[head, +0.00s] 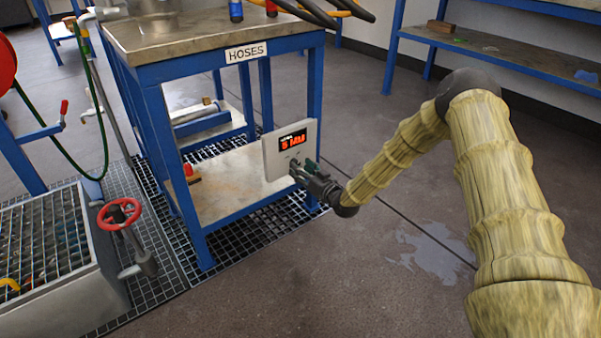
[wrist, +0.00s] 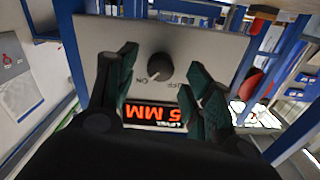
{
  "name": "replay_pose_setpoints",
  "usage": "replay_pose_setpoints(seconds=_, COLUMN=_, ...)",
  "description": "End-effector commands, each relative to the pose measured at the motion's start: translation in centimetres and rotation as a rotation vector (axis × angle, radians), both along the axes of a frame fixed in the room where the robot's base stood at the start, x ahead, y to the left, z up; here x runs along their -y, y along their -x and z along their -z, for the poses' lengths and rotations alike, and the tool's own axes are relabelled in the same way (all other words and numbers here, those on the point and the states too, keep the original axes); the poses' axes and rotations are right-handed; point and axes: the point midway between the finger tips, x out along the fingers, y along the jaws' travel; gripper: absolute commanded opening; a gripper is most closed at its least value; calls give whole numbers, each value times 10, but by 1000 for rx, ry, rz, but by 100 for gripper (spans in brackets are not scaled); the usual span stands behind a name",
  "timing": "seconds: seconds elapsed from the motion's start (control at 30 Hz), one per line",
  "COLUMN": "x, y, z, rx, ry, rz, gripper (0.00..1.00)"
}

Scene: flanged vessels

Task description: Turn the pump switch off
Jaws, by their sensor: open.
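The pump switch is a dark round knob (wrist: 160,67) on a pale grey panel (wrist: 95,38), which appears upside down in the wrist view. Its light pointer mark lies toward the "ON" label; the "OFF" label is on the other side. A display (wrist: 152,114) on the panel reads "LEVEL 5 MM" in red. In the head view, the panel (head: 272,158) is at the front of the blue bench. My gripper (head: 300,170) faces the panel and hides the knob there. In the wrist view its open fingers (wrist: 160,66) stand on either side of the knob, with no clear contact.
A blue bench (head: 160,150) labelled "HOSES" stands behind the panel, with hoses on top. A red handwheel (head: 119,213) and a grated tank (head: 60,240) are at the left. The floor (head: 330,280) in front is clear apart from a wet patch.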

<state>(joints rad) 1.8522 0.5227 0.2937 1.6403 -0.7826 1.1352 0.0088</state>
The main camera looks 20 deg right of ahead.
Motion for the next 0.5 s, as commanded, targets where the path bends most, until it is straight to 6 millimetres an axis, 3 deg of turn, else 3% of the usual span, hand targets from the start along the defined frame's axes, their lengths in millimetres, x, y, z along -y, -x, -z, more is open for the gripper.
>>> replay_pose_setpoints(seconds=0.47, x=-4, y=-11, z=-1, rx=-1, ry=-1, rz=1, gripper=51)
replay_pose_setpoints(seconds=0.5, x=-4, y=-11, z=0, rx=-1, ry=-1, rz=1, gripper=46)
